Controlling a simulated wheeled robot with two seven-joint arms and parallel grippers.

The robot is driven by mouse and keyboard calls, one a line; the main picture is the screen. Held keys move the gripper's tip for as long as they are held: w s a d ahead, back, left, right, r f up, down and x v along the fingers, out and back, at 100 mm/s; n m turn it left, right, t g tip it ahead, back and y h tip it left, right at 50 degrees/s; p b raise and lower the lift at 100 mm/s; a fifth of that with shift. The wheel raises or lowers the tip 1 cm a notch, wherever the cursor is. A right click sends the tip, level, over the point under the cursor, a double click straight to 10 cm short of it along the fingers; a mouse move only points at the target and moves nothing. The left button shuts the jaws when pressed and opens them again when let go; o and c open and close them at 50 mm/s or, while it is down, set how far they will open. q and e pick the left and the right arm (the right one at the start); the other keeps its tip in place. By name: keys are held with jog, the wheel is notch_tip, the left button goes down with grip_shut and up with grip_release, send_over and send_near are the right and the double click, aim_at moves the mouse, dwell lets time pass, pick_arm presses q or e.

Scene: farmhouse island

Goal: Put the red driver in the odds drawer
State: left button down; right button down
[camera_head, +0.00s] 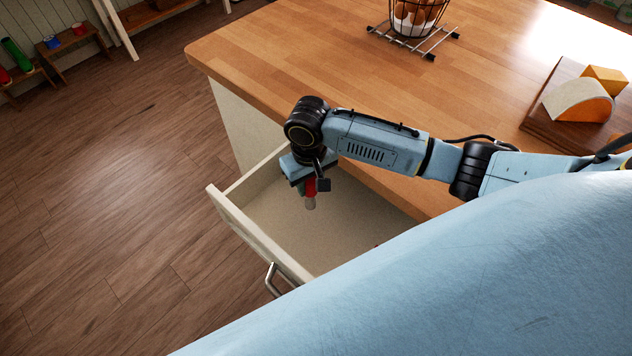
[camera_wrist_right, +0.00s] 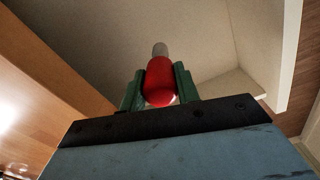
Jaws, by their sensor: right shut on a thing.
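The red driver (camera_wrist_right: 160,82) is held between the green fingers of my right gripper (camera_wrist_right: 160,92) in the right wrist view. Its grey end points away from the gripper. In the head view the red driver (camera_head: 310,187) hangs below my right gripper (camera_head: 308,190), over the open drawer. The drawer (camera_head: 265,232) is pulled out of the wooden-topped island and has a pale front with a metal handle. Its visible floor looks bare, apart from a small dark spot near my arm's edge. Part of the drawer is hidden by my blue body. My left gripper does not show.
The island top (camera_head: 290,60) carries a wire basket (camera_head: 415,15) on a rack at the back. A board (camera_head: 545,120) with an orange-rimmed wedge and a yellow block lies at the right. Low benches with colored items stand far left. The floor at left is clear.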

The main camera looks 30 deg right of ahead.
aim_at(310, 196)
notch_tip(310, 196, down, 5)
jog(key=shift+r+b, duration=0.1)
jog(key=shift+b, duration=0.25)
jog(key=shift+f, duration=0.2)
jog(key=shift+f, duration=0.15)
jog(key=c, duration=1)
grip_release()
jog(key=shift+c, duration=0.2)
notch_tip(310, 196, up, 12)
jog(key=shift+r+p, duration=0.2)
jog(key=shift+p, duration=0.75)
